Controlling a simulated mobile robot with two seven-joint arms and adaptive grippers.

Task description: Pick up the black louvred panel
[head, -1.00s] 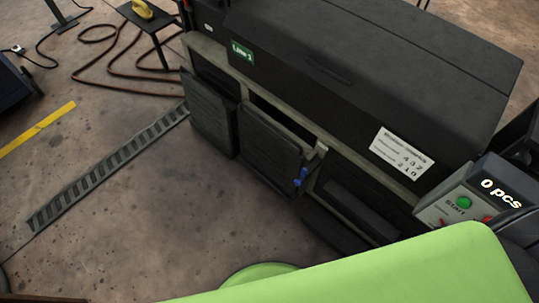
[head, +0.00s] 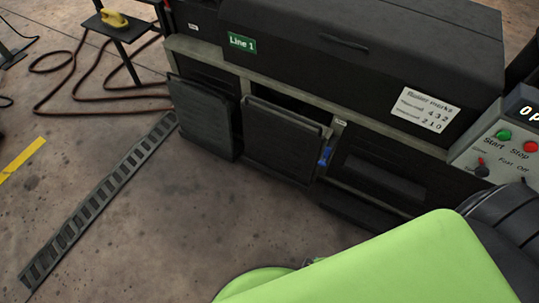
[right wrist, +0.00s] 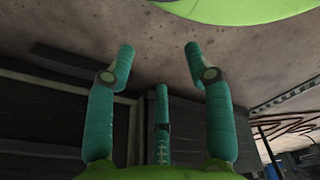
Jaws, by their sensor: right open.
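Several dark panels show along the front of the machine in the head view, so I cannot tell which is the black louvred panel. A left dark panel (head: 202,118) and a middle dark panel (head: 280,142) stand tilted against the front. A dark opening shows above the middle one. My right gripper (right wrist: 158,68) is open and empty, its teal fingers spread. Dark slatted surfaces (right wrist: 50,92) lie behind its fingers in the right wrist view, and none is between them. My right gripper is hidden in the head view, and my left gripper is out of view.
The black machine (head: 350,50) fills the back. A control box (head: 510,140) stands at the right. A floor grate (head: 95,210) runs along the left, and a hose (head: 70,95) lies behind it. A blue part (head: 325,157) sits beside the middle panel.

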